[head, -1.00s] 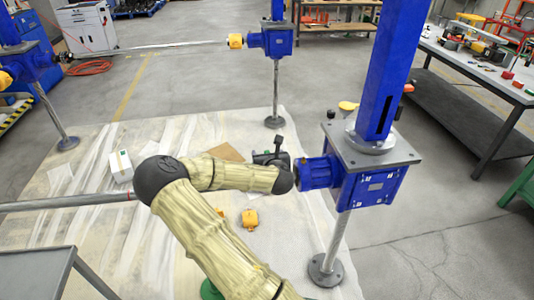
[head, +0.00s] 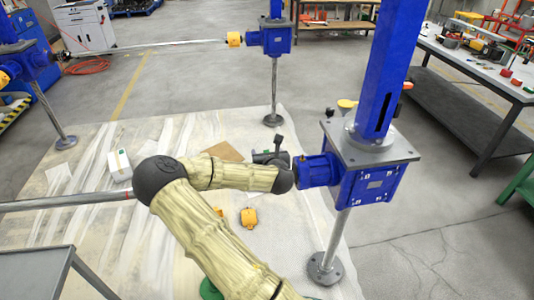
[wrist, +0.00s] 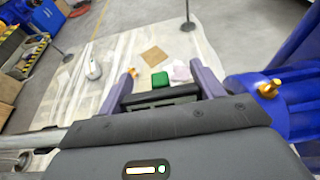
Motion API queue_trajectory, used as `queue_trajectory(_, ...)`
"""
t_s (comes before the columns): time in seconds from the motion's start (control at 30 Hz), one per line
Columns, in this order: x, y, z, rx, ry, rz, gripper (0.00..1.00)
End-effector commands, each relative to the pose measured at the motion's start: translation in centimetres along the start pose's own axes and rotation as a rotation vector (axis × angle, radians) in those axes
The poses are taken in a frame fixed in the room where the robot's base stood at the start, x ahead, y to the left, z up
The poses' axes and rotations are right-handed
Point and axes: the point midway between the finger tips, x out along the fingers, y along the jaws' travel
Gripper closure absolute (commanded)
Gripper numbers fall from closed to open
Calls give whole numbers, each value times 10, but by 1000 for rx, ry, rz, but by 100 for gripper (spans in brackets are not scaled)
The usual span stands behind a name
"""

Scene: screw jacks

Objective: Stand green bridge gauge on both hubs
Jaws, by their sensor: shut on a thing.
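My gripper shows in the wrist view (wrist: 163,72), with its two purple-grey fingers apart on either side of a small green block, which seems to be the green bridge gauge (wrist: 160,80). The gauge's ends are hidden, and its contact with the fingers is unclear. In the head view, a dark part of my gripper (head: 268,157) shows just behind my forearm, left of the near blue gearbox (head: 365,185). The gearbox's round blue hub (head: 318,171) points left toward a grey shaft (head: 70,201). My arm hides the shaft's right end. The gauge stands on neither visible hub face.
A blue column (head: 385,75) rises from the near gearbox, and a grey post (head: 340,235) stands below it. Orange pieces (head: 249,218), a white box (head: 119,164) and brown cardboard (head: 225,151) lie on the floor sheet. A workbench (head: 480,90) stands at the right.

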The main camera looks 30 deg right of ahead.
Motion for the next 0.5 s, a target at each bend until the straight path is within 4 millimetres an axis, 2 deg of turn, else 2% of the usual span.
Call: queue_trajectory(0.5,3,0,-8,0,-2,0,67)
